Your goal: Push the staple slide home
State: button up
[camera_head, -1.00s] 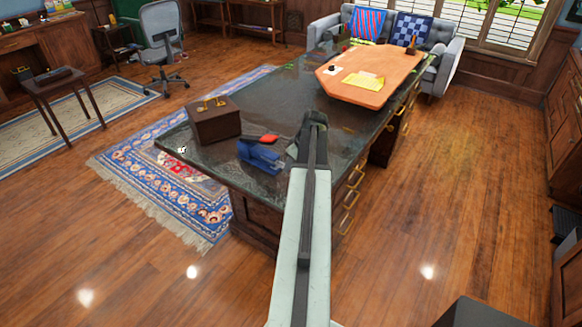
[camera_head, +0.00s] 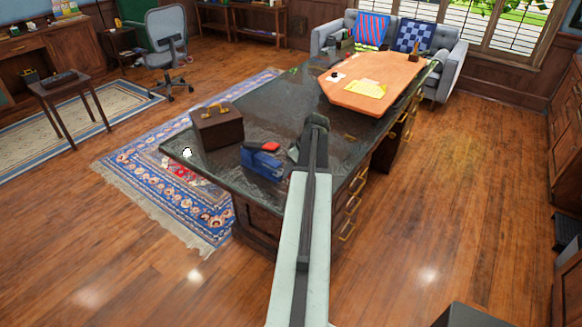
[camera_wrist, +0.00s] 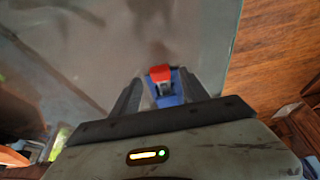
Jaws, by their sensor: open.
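A blue stapler (camera_head: 264,162) with a red part (camera_head: 263,147) on top stands near the front edge of the dark desk (camera_head: 215,170). My gripper (camera_head: 292,153) is just to its right, close to its end, in the head view. In the wrist view, the red part (camera_wrist: 160,73) and blue body (camera_wrist: 177,89) show between and just beyond the two dark fingers of my gripper (camera_wrist: 160,88). The fingers are apart. The near part of the stapler is hidden behind my gripper's body. I cannot tell whether the fingers touch it, or make out the staple slide.
A dark brown box (camera_head: 217,127) with a brass handle stands left of the stapler. An orange board (camera_head: 375,80) with papers lies farther back on the desk. The desk top between them is mostly clear. A patterned rug (camera_head: 170,185) and open wood floor lie around the desk.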

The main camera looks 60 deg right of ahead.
jog(key=p+v, duration=0.3)
jog(key=v, duration=0.2)
jog(key=shift+r+p, duration=0.2)
jog(key=shift+p, duration=0.15)
